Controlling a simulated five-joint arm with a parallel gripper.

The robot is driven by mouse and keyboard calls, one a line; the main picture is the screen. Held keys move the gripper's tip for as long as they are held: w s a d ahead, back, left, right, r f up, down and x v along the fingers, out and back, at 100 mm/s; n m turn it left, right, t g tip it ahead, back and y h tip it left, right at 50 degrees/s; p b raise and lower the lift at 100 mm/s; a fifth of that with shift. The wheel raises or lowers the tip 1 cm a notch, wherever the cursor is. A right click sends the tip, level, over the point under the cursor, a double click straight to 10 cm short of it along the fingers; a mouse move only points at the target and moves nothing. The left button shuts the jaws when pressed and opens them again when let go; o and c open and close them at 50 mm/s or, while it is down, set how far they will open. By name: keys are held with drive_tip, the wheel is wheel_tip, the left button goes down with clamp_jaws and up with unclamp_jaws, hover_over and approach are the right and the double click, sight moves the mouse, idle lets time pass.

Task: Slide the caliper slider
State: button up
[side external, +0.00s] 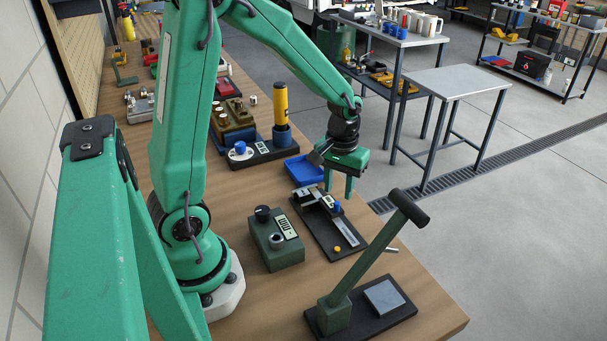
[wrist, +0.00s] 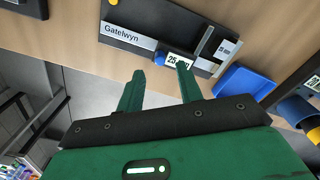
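The caliper lies on a black board (side external: 318,236) on the bench, with a silver beam (side external: 346,232). Its slider carries a white readout (side external: 328,201) and a blue knob (side external: 336,207). In the wrist view the readout (wrist: 174,61) begins with "25", the rest partly covered by a finger. My gripper (side external: 338,190) points down at the board's far end, near the slider. In the wrist view my gripper (wrist: 160,74) is open, and the blue knob (wrist: 160,58) appears just beyond and between the fingertips. Nothing is held; contact with the slider cannot be told.
A blue tray (side external: 304,170) sits just behind the board. A green box with a dial (side external: 275,238) stands left of it. A lever press (side external: 360,262) with a raised handle stands in front, near the bench edge. A yellow button (side external: 337,249) is on the board.

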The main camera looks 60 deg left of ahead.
drive_tip(key=shift+r, duration=1.8)
drive_tip(key=shift+r, duration=0.1)
drive_tip(key=shift+s+d+r, duration=0.1)
drive_tip(key=shift+r, duration=0.1)
drive_tip(key=s+d+r+m+t, duration=0.5)
drive_tip(key=s+r+m, duration=0.1)
drive_tip(key=s+r, duration=0.5)
drive_tip(key=shift+s+r+m+t, duration=0.3)
drive_tip(key=shift+r+m, duration=0.1)
drive_tip(key=shift+r, duration=0.05)
